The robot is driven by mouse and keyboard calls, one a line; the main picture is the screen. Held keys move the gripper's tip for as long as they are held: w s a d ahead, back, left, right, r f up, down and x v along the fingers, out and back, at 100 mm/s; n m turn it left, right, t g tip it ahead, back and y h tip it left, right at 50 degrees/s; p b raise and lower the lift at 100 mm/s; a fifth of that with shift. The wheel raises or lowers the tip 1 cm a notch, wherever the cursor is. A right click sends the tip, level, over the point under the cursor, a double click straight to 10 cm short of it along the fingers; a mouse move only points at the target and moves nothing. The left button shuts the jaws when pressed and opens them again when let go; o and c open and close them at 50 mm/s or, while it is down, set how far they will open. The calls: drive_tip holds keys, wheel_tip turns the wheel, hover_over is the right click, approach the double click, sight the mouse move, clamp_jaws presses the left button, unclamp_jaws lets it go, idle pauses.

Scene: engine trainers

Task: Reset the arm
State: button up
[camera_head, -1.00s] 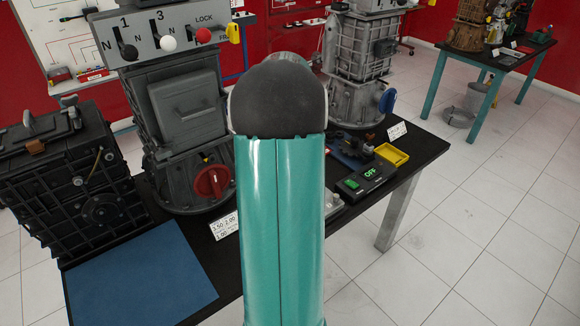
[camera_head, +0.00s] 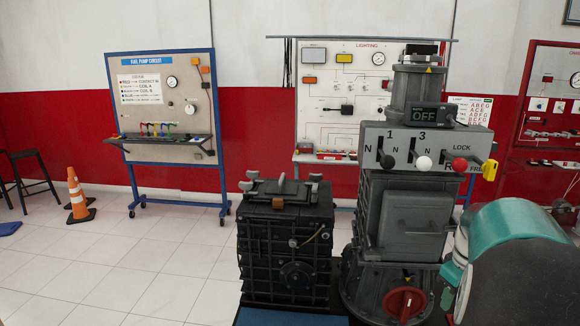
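My arm shows only as a large teal link with a dark rounded joint (camera_head: 525,265) at the lower right of the head view. It covers part of the bench behind it. My gripper is not in view, so I cannot see its fingers or anything they may hold.
A black gearbox unit (camera_head: 285,245) stands left of a grey engine trainer (camera_head: 410,210) with levers and a red knob (camera_head: 405,303). Behind are a fuel pump board (camera_head: 162,105) and a lighting board (camera_head: 345,80). Orange cones (camera_head: 77,195) and a stool (camera_head: 30,172) stand left.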

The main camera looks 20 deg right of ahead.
drive_tip(key=w+a+r+t, duration=0.1)
drive_tip(key=w+a+r, duration=0.15)
drive_tip(key=a, duration=0.75)
drive_tip(key=w+a+r+t, duration=0.1)
drive_tip(key=a+r, duration=0.2)
drive_tip(key=a, duration=0.7)
drive_tip(key=s+a+t, duration=0.1)
drive_tip(key=s+a, duration=0.2)
drive_tip(key=a, duration=0.6)
drive_tip(key=s+a+t, duration=0.1)
drive_tip(key=s+a, duration=0.3)
drive_tip(key=a, duration=0.6)
drive_tip(key=shift+s+r+t+y, duration=0.2)
drive_tip(key=shift+s+t+y, duration=0.05)
drive_tip(key=shift+t+y, duration=0.15)
